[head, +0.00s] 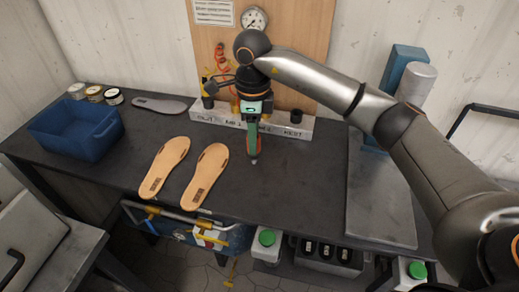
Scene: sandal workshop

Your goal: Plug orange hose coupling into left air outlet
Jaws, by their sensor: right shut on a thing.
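My right gripper (253,118) comes in from the right and points down above the middle of the bench. It is shut on a green, slim tool-like thing (253,143) that hangs tip down, near the bench top. An orange coiled hose (220,58) hangs on the wooden board (290,38) behind. Its lower part runs down behind my gripper, so I cannot make out its coupling. Small yellow and dark fittings (207,86) show left of the gripper, but I cannot tell which is the left air outlet. My left gripper is not in view.
A white labelled rack (300,128) stands behind the gripper. Two tan sandal soles (165,165) lie left of it. A blue bin (75,128), several small jars (95,94) and a grey sole (160,104) are farther left. A pressure gauge (254,19) tops the board.

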